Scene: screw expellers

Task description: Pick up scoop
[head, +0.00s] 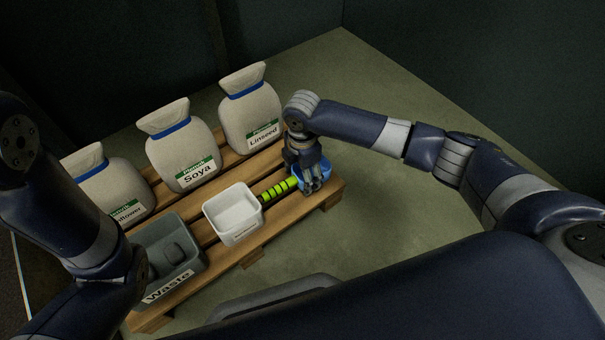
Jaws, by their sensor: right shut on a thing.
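The scoop has a blue bowl (325,176) and a green handle with black bands (279,189). It lies at the right end of the wooden pallet, its handle pointing left toward a white container. My right gripper (313,187) points down over the scoop, shut on it near where the handle meets the bowl. The fingers hide part of the bowl. I cannot tell whether the scoop is lifted off the pallet. My left arm comes in at the left edge, and its gripper is not visible.
The pallet (255,238) holds a white container (234,221), a grey bin marked Waste (188,277) with a dark item inside, and sacks marked Soya (181,150), Linseed (251,112) and, partly hidden, "flower" (104,181). Open floor (400,205) lies right of the pallet.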

